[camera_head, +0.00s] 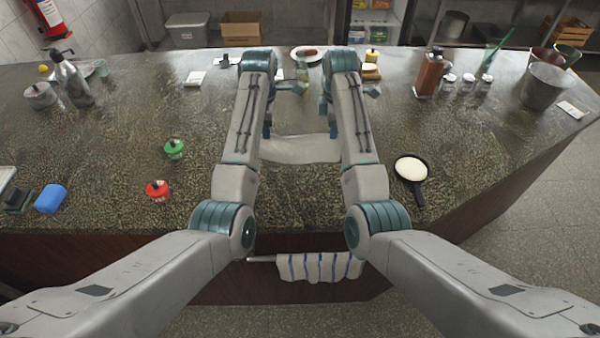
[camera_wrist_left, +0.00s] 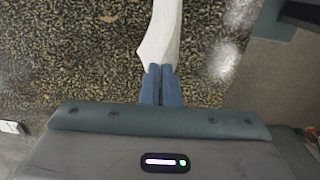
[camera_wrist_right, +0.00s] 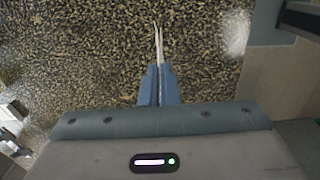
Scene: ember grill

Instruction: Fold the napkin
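The napkin (camera_head: 300,150) is a plain white cloth spanning between my two grippers in the middle of the counter in the head view. My left gripper (camera_head: 267,131) is shut on its left end; the left wrist view shows the cloth (camera_wrist_left: 163,35) running out from the closed blue fingers (camera_wrist_left: 161,72). My right gripper (camera_head: 334,131) is shut on its right end; the right wrist view shows the cloth (camera_wrist_right: 158,45) almost edge-on, as a thin strip between the fingers (camera_wrist_right: 160,75). Whether its lower edge touches the counter is unclear. My forearms hide parts of its sides.
The speckled stone counter (camera_head: 130,130) is clear around the napkin. A small pan (camera_head: 411,170) lies right. A plate (camera_head: 307,53) and bottle (camera_head: 302,70) stand behind. A striped towel (camera_head: 320,266) hangs in front.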

